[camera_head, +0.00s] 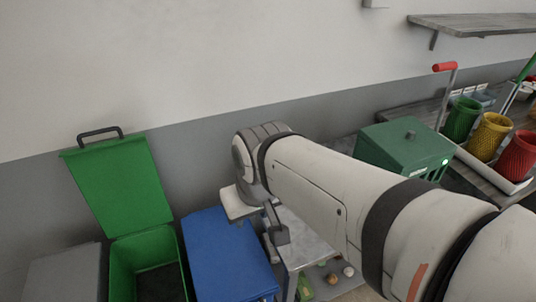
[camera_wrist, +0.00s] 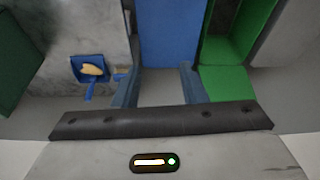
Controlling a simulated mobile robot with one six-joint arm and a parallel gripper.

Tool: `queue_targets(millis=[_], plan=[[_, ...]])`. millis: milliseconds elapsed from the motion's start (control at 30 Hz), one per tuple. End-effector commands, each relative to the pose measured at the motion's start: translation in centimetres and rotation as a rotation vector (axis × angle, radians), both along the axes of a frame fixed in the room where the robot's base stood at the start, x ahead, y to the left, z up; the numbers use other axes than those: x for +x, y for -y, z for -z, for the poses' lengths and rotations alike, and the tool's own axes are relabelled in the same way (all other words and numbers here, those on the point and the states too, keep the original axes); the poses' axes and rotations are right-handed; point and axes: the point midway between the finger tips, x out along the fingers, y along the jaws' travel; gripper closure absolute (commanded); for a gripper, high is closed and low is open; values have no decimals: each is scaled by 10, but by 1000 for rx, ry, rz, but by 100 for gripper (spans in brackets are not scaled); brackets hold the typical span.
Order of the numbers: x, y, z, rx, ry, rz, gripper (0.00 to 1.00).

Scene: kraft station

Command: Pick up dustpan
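The dustpan (camera_wrist: 78,67) is blue and lies on a grey mottled tabletop in the wrist view, left of my fingers. A pale yellow piece (camera_wrist: 92,70) lies in it, and its short blue handle points toward my gripper's side. My gripper (camera_wrist: 160,84) is open, with its two blue-grey fingers apart and nothing between them. It hangs to one side of the dustpan, not touching it. In the head view my gripper (camera_head: 275,233) is beside the edge of the grey table. I cannot make out the dustpan there; my arm covers much of that area.
A blue bin (camera_head: 225,255) and a green bin with a raised lid (camera_head: 118,190) stand left of the table. A green box (camera_head: 402,150) and coloured baskets (camera_head: 490,135) are at right. Small items (camera_head: 333,279) lie low beside the table. A wall shelf (camera_head: 475,23) is above.

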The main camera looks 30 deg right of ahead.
Motion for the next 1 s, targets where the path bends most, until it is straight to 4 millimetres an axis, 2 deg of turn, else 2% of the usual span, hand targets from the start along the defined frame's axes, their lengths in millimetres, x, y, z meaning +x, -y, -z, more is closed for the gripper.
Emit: queue_targets(millis=[133,267,400,600,800,1000], plan=[[14,7,13,-11,34,24,51],[56,31,43,-47,144,97,51],[122,77,83,-105,335,176,51],[201,150,135,-163,620,241,51],[253,224,190,-194,896,256,51],[275,277,237,-166,1130,224,51]])
